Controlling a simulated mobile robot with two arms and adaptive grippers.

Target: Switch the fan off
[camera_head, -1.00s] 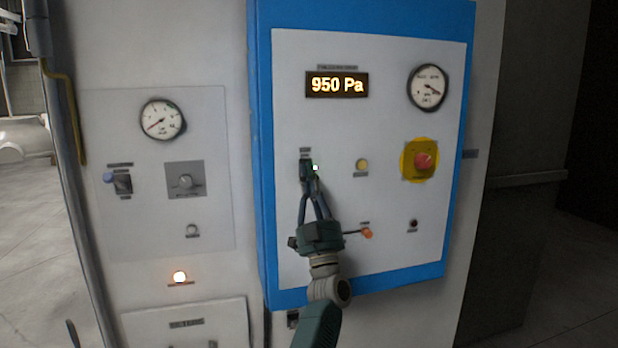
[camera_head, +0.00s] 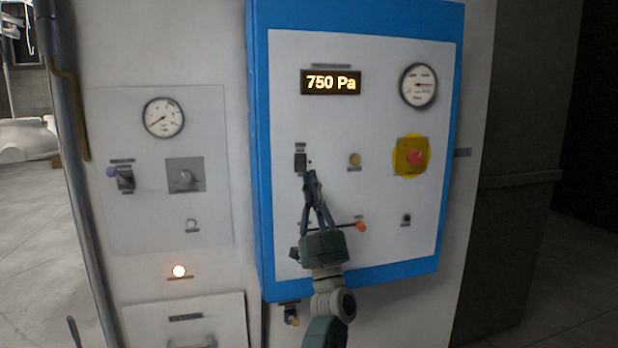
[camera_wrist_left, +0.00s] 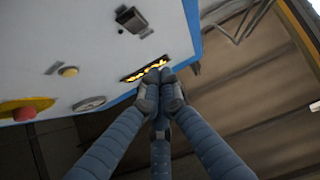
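A small black rocker switch (camera_head: 300,161) sits on the white face of the blue-framed panel (camera_head: 380,180), with a small dark indicator beside it. Its label is too small to read. The switch also shows in the left wrist view (camera_wrist_left: 131,19). My left gripper (camera_head: 311,177) is just below and right of the switch, apart from it. Its fingertips meet in the left wrist view (camera_wrist_left: 160,80) with nothing seen between them. The amber display (camera_head: 331,82) reads 750 Pa. My right gripper is not in view.
The panel also has a round gauge (camera_head: 418,86), a yellow button (camera_head: 354,160), a red button on a yellow plate (camera_head: 414,157), and an orange-tipped lever (camera_head: 361,227) close to my gripper.

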